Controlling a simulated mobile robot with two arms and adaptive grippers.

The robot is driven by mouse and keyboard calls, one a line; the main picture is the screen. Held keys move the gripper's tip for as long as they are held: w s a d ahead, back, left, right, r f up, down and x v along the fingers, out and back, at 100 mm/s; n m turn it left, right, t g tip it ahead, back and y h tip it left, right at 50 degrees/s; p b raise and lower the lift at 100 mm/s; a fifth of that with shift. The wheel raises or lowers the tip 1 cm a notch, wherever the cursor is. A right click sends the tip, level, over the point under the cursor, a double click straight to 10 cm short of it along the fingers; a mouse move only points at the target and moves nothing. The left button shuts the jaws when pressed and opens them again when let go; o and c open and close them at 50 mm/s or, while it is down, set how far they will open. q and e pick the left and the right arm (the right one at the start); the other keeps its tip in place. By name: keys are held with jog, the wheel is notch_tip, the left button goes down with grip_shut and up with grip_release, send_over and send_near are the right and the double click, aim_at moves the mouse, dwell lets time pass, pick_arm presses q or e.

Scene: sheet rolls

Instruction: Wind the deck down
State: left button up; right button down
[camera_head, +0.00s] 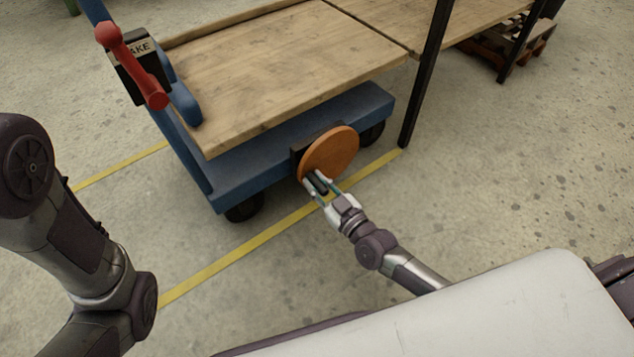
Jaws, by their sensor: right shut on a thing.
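The deck (290,62) is a bare wooden top on a blue wheeled cart (240,178). It sits above the blue base with a gap between them. An orange round wheel (332,150) is mounted on a dark block at the near side of the base. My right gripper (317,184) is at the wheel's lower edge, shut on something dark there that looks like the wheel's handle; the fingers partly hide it. My left arm shows at the left, but its gripper is out of view.
A red lever (136,65) stands by a brake sign (142,50) at the cart's left end. A wooden table (455,22) with black legs adjoins the deck at the right. A pallet (515,45) lies beneath it. Yellow lines (240,250) mark open concrete floor.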

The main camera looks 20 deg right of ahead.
jog(key=shift+r+m+p, duration=0.3)
jog(key=shift+m+p, duration=0.1)
dwell(0.3)
